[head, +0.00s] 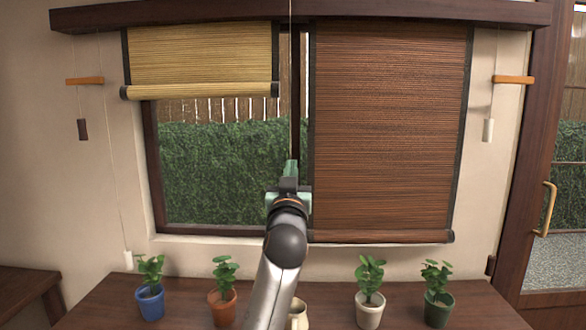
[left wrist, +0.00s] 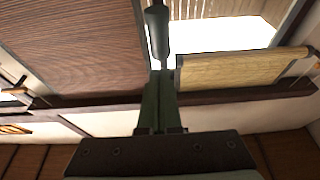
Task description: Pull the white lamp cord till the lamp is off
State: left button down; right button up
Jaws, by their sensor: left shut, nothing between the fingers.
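The lamp cord (head: 290,80) is a thin pale line hanging from the top edge of the head view, in front of the window. Its lower end is hidden behind my left gripper (head: 290,170). In the left wrist view a grey cylindrical pull (left wrist: 158,32) is just beyond the fingertips of my left gripper (left wrist: 159,75); I cannot tell whether they touch. The fingers are shut, side by side, with nothing between them. The lamp is in neither view, so I cannot tell whether it is lit. My right gripper is not in view.
A yellow blind (head: 200,55), partly raised, and a lowered brown blind (head: 390,120) cover the window. Blind cords end in a dark pull (head: 83,130) and white pulls (head: 488,130) (head: 128,259). Potted plants (head: 150,302) stand on the wooden table (head: 190,310) below.

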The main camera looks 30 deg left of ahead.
pick_arm(q)
jog(key=b+v, duration=0.1)
jog(key=v, duration=0.6)
jog(key=shift+s+f, duration=0.25)
jog(key=shift+s, duration=0.1)
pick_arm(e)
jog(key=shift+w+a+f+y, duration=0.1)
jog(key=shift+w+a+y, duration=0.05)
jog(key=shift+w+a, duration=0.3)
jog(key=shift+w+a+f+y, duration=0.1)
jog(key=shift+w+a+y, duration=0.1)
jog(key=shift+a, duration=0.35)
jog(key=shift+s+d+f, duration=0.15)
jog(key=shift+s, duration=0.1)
